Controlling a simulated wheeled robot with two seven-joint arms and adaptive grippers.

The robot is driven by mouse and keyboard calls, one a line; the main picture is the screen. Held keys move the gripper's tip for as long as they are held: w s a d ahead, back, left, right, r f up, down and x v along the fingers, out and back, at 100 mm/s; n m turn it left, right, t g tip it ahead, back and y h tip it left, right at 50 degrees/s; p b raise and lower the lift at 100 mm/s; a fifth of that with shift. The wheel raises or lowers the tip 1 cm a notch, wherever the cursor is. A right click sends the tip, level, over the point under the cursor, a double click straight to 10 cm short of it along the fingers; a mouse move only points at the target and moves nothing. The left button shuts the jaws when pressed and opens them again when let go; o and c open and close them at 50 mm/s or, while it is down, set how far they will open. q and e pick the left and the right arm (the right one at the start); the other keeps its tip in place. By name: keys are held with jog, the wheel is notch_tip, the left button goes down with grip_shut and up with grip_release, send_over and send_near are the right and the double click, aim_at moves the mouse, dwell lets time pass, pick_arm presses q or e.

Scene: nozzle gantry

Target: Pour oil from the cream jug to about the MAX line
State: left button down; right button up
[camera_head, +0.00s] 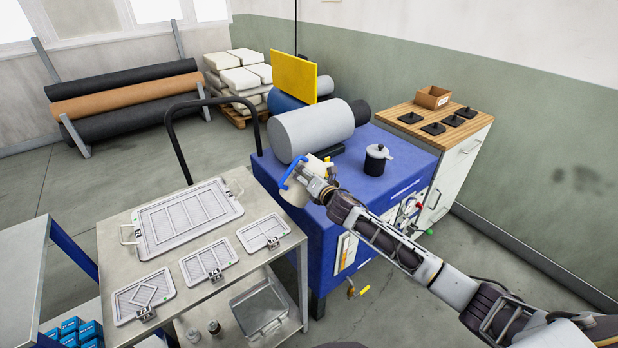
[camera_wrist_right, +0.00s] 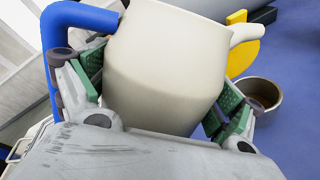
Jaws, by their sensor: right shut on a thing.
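A cream jug (camera_wrist_right: 165,70) with a blue handle (camera_wrist_right: 85,16) fills the middle of the right wrist view, its spout toward the upper right. My right gripper (camera_wrist_right: 158,88) is shut on the jug's body, with a green-padded finger on each side. In the head view the jug (camera_head: 296,194) is at the left end of the blue bench (camera_head: 375,190), partly hidden by my right gripper (camera_head: 312,181). A round metal cup (camera_wrist_right: 258,95) with a dark inside stands beside the jug. No MAX line or oil is readable. My left gripper is not in view.
A black pot with a pale lid (camera_head: 377,160) stands on the bench. A large grey roller (camera_head: 311,130) lies along its back, below a yellow panel (camera_head: 293,76). A yellow disc (camera_wrist_right: 243,45) is near the cup. A metal cart (camera_head: 115,228) with trays stands left.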

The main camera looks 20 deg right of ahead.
jog(key=shift+r+n+b, duration=0.1)
jog(key=shift+n+b, duration=0.4)
jog(key=shift+b, duration=0.2)
jog(key=shift+r+h, duration=0.2)
jog(key=shift+h, duration=0.1)
jog(key=shift+n+b, duration=0.4)
